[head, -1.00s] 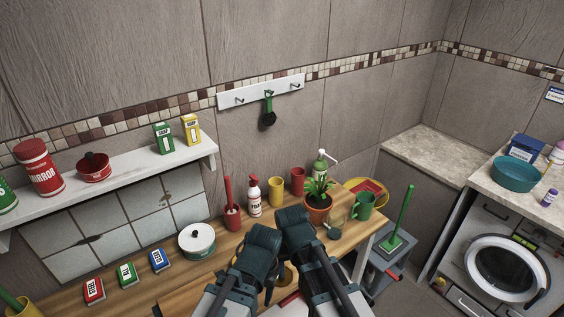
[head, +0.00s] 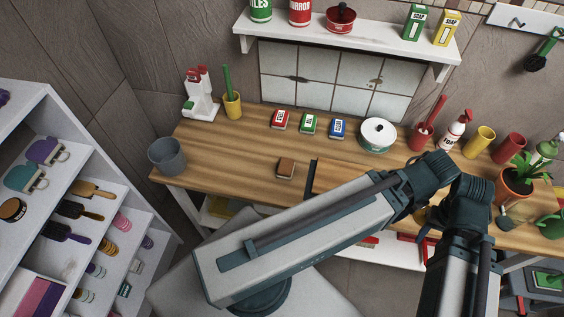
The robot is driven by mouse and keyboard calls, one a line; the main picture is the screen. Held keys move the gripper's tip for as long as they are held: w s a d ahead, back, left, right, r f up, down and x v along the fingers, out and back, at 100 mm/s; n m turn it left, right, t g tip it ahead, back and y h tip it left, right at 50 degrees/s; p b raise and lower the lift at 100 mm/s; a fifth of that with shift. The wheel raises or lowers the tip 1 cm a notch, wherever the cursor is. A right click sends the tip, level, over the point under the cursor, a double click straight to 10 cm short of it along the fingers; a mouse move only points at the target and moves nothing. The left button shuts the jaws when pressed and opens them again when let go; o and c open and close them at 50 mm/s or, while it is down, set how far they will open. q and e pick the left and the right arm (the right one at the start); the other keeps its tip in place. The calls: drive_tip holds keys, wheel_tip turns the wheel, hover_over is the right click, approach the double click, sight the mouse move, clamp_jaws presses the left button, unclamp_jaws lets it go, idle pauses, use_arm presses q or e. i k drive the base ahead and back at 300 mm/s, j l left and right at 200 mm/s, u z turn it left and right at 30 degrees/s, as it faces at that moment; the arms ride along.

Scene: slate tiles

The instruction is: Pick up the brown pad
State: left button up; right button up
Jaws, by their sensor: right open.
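The brown pad (head: 286,167) lies flat on the wooden worktop, left of the middle in the head view, with nothing on it. My right gripper (head: 423,232) shows only in part, low at the front edge of the worktop, well to the right of the pad and apart from it. It is open, and much of it is hidden behind my arm links. My left arm crosses the lower middle of the view, and its gripper is not visible.
Red, green and blue boxes (head: 309,124) lie behind the pad, with a white pot (head: 378,135) to their right. A grey bucket (head: 167,156) stands at the left end. A shelf unit (head: 130,203) stands at left.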

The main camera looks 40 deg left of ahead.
sight(287, 166)
drive_tip(key=u, duration=1.6)
drive_tip(key=j, duration=0.55)
